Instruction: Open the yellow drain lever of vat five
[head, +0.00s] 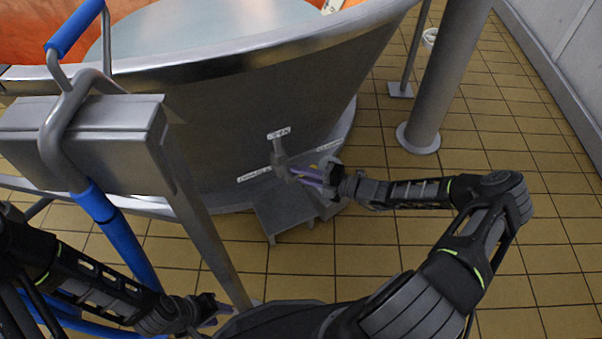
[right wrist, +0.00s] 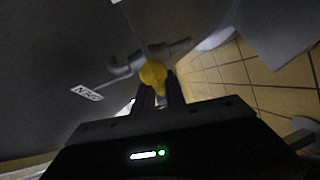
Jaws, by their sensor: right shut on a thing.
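The vat (head: 230,120) is a large grey metal tub with a copper-coloured inside, at the upper left of the head view. Its drain valve (head: 279,158) sits low on the wall among small white labels (head: 279,133). My right gripper (head: 308,175) is at the valve, its purple fingers shut on the yellow lever. The yellow lever end (right wrist: 153,73) shows between the fingers in the right wrist view; in the head view the gripper mostly hides it. My left gripper (head: 214,309) is low in the head view, apart from the valve; its jaw opening is unclear.
A grey step-like block (head: 285,212) stands under the valve. A metal frame with a blue-gripped rail (head: 75,28) and a grey box (head: 80,125) stands at the left. A round grey column (head: 440,90) rises at the right. Tiled floor (head: 555,220) is clear at the right.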

